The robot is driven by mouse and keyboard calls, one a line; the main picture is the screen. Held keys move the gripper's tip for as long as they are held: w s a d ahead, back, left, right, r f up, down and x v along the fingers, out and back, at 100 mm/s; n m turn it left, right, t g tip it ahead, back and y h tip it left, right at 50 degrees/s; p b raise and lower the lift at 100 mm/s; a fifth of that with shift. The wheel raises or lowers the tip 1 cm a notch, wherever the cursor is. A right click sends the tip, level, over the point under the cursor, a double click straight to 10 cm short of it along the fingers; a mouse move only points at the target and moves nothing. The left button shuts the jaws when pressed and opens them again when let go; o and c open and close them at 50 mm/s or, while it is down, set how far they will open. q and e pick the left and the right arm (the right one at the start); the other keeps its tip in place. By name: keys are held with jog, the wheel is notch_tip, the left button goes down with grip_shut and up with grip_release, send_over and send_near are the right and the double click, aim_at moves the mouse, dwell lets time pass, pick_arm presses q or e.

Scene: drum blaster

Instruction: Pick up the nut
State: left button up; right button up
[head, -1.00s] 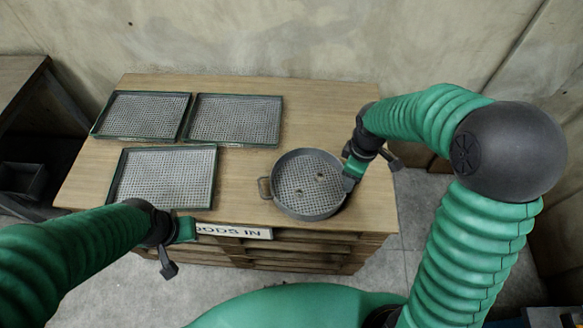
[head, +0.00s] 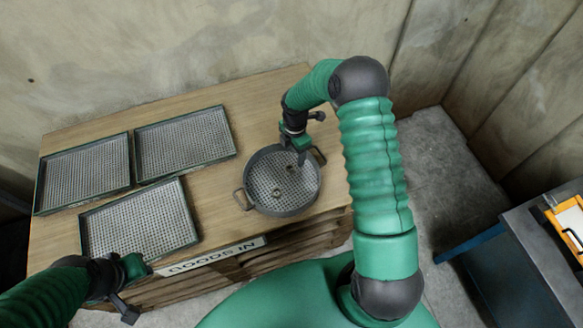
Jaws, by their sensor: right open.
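Two small dark rings, which look like nuts, lie on the mesh floor of a round grey pan (head: 284,209). One nut (head: 277,193) is near the middle, and another nut (head: 290,167) is closer to the far rim. My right gripper (head: 301,158) points down over the far right part of the pan, beside the farther nut. It is open with nothing seen in it. I cannot tell how far its tips are above the mesh. My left gripper (head: 135,285) is at the near left edge of the table; its jaws are unclear.
Several rectangular mesh trays lie on the wooden table (head: 220,205), left of the pan: one back left (head: 85,175), one back middle (head: 185,143), one in front (head: 140,220). A "GOODS IN" sign (head: 210,256) is on the front edge. A blue cabinet (head: 510,265) stands at right.

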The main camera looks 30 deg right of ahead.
aim_at(290, 167)
jog(key=a+f, duration=0.2)
jog(key=shift+s+a+f+p, duration=0.3)
jog(key=shift+a+f+p, duration=0.05)
jog(key=shift+a, duration=0.05)
notch_tip(290, 167, down, 2)
jog(key=shift+s+f, duration=0.1)
jog(key=shift+d+f, duration=0.35)
jog(key=shift+d, duration=0.3)
jog(key=shift+c, duration=0.4)
jog(key=shift+d, duration=0.1)
jog(key=shift+c, duration=1.3)
jog(key=shift+a, duration=0.25)
jog(key=c, duration=0.5)
pick_arm(q)
jog(key=shift+a+r, duration=0.25)
jog(key=shift+a, duration=0.7)
pick_arm(e)
jog(key=shift+a+r, duration=0.15)
jog(key=shift+a, duration=0.15)
grip_shut()
